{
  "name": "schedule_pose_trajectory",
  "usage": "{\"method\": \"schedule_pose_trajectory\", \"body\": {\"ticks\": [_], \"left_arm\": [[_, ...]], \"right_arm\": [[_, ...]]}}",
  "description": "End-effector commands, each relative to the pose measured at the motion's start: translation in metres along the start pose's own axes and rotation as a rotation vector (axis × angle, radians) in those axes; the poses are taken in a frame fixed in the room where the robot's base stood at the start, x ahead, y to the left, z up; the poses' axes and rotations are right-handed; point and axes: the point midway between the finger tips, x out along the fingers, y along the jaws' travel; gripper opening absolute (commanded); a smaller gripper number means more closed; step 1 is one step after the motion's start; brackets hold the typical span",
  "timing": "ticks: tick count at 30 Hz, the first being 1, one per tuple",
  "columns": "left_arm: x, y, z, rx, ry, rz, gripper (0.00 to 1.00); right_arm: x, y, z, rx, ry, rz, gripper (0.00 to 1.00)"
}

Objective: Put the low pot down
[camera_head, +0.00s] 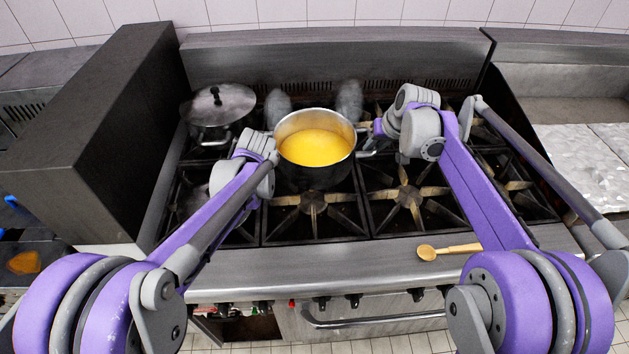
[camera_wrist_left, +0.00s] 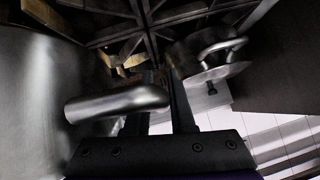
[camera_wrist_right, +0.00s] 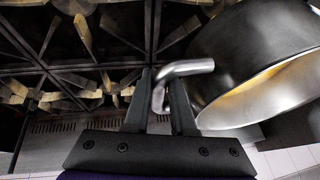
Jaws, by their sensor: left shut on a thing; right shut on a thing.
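The low pot (camera_head: 316,176) is a steel pot with yellow contents, over the middle of the stove. It looks level. My left gripper (camera_head: 272,147) is shut on its left side handle, and the handle (camera_wrist_left: 115,104) and pot wall (camera_wrist_left: 35,90) show in the left wrist view. My right gripper (camera_head: 371,133) is shut on the right side handle, and that handle (camera_wrist_right: 186,69) and the tilted-looking pot (camera_wrist_right: 250,50) show in the right wrist view. The pot hides the grate beneath it. I cannot tell whether its base touches the grate.
A lidded pot (camera_head: 216,128) stands on the stove's back left. Two grey rounded things (camera_head: 348,100) are behind the low pot. Open burners (camera_head: 408,195) lie in front and to the right. A wooden spoon (camera_head: 448,250) lies on the front ledge. A dark block (camera_head: 95,130) bounds the left.

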Motion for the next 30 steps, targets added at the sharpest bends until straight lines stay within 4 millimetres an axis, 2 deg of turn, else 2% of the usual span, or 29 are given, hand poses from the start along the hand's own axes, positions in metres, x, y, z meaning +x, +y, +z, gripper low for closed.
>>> {"method": "schedule_pose_trajectory", "body": {"ticks": [5,10,24,30], "left_arm": [[0.000,-0.002,-0.001,0.000,0.002,-0.003,0.00],[0.001,-0.001,0.007,0.000,0.001,-0.003,0.00],[0.006,0.004,0.060,0.000,0.001,-0.003,0.00],[0.008,0.005,0.075,0.000,0.001,-0.003,0.00]], "right_arm": [[-0.001,0.002,-0.001,0.000,0.002,0.003,0.00],[0.003,0.002,0.006,0.000,0.002,0.003,0.00],[0.028,0.006,0.053,0.000,0.003,0.004,0.00],[0.036,0.007,0.067,0.000,0.003,0.004,0.00]]}}
